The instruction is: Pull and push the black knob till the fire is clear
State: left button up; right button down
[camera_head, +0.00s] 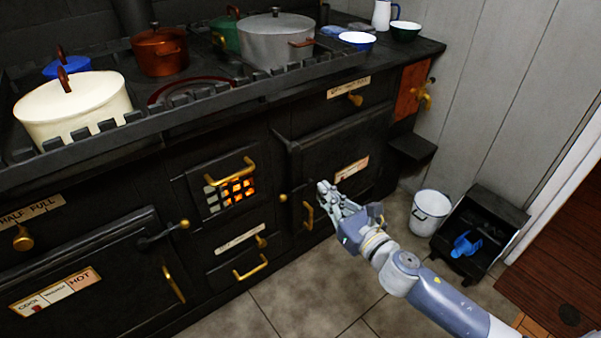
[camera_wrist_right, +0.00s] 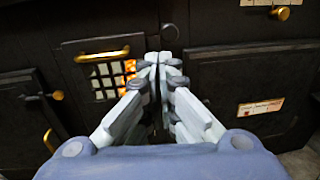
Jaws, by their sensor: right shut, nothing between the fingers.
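The fire glows orange behind the barred grate (camera_head: 230,190) of the black stove; its left squares look grey-white. In the right wrist view, the grate (camera_wrist_right: 107,78) is partly covered by my fingers. My right gripper (camera_head: 325,188) is shut and empty, in front of the oven door right of that knob. In the right wrist view, the gripper (camera_wrist_right: 158,60) has its fingertips together. My left gripper is not in view.
Pots crowd the stove top, including a cream pot (camera_head: 70,110) and a grey pot (camera_head: 275,45). Brass handles (camera_head: 250,268) stick out of the stove front. A white bucket (camera_head: 430,210) and a black bin (camera_head: 485,225) with a blue scoop stand right. Tiled floor before the stove is clear.

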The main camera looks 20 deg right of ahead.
jog(key=w, duration=0.1)
send_near(291, 146)
jog(key=w+a+f, duration=0.2)
jog(key=w+f, duration=0.1)
jog(key=w, duration=0.2)
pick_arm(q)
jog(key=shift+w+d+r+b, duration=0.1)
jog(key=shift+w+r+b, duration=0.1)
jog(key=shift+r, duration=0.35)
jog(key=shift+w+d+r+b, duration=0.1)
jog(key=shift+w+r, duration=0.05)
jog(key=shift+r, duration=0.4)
pick_arm(e)
jog(key=shift+w, duration=0.45)
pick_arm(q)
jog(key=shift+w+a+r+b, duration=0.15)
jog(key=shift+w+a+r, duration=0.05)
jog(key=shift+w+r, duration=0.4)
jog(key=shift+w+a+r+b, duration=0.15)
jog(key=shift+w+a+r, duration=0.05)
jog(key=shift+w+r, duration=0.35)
pick_arm(e)
jog(key=x, duration=0.7)
jog(key=shift+a+r, duration=0.3)
jog(key=shift+a, duration=0.05)
